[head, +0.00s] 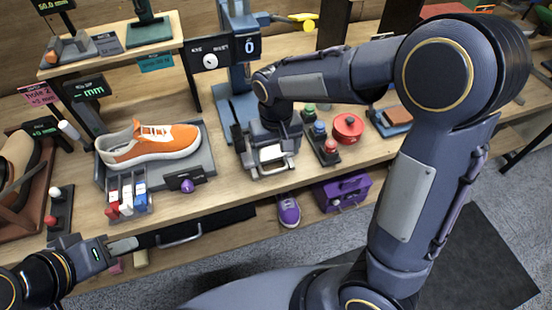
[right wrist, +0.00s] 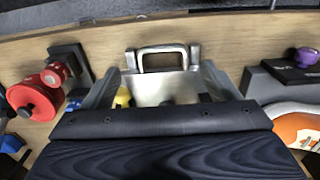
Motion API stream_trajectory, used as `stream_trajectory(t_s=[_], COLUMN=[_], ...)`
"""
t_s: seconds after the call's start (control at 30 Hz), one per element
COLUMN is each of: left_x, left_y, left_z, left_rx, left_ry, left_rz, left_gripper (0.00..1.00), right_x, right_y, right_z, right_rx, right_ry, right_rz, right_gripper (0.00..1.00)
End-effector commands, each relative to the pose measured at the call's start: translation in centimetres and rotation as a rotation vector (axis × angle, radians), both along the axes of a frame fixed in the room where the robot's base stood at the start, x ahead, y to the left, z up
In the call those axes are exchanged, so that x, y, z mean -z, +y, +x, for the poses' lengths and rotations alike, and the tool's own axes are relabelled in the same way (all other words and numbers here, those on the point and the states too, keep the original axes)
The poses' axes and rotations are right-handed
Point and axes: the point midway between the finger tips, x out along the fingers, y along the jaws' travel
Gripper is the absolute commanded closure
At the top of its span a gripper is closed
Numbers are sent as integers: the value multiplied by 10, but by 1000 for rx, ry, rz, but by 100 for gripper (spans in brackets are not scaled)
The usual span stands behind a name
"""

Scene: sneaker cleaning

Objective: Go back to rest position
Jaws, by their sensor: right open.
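My right gripper (head: 270,160) reaches down over the workbench, right of the orange-and-white sneaker (head: 150,145). In the right wrist view its jaws (right wrist: 165,85) are spread apart, with a metal plate and handle (right wrist: 162,47) showing between and beyond them. I cannot tell whether they touch it. My left gripper (head: 122,246) is low at the left, in front of the bench edge near a drawer handle. It holds nothing that I can see, and its finger gap is unclear.
The sneaker lies on a grey tray (head: 205,172). Red, white and blue switches (head: 127,197) stand in front. A red knob (head: 347,127) and a button block (head: 320,140) are right of my right gripper. A purple shoe (head: 289,210) and purple box (head: 342,191) sit below the bench.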

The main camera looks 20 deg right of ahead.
Motion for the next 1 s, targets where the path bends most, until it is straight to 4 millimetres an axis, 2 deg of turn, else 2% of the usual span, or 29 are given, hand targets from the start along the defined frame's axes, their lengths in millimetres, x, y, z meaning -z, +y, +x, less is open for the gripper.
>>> stream_trajectory(t_s=[0.17,0.77,0.87,1.0], left_x=[0,0,0,0], left_y=[0,0,0,0], left_z=[0,0,0,0], left_rx=[0,0,0,0], left_ry=[0,0,0,0], left_rz=[0,0,0,0], left_gripper=[64,64,64,64], right_x=[-14,-18,-29,-54], right_y=[0,-4,-16,-42], right_z=[0,-3,-16,-52], right_rx=[1,8,30,74], right_ry=[-1,-4,-22,-82], right_rz=[0,17,77,207], right_gripper=[18,18,18,18])
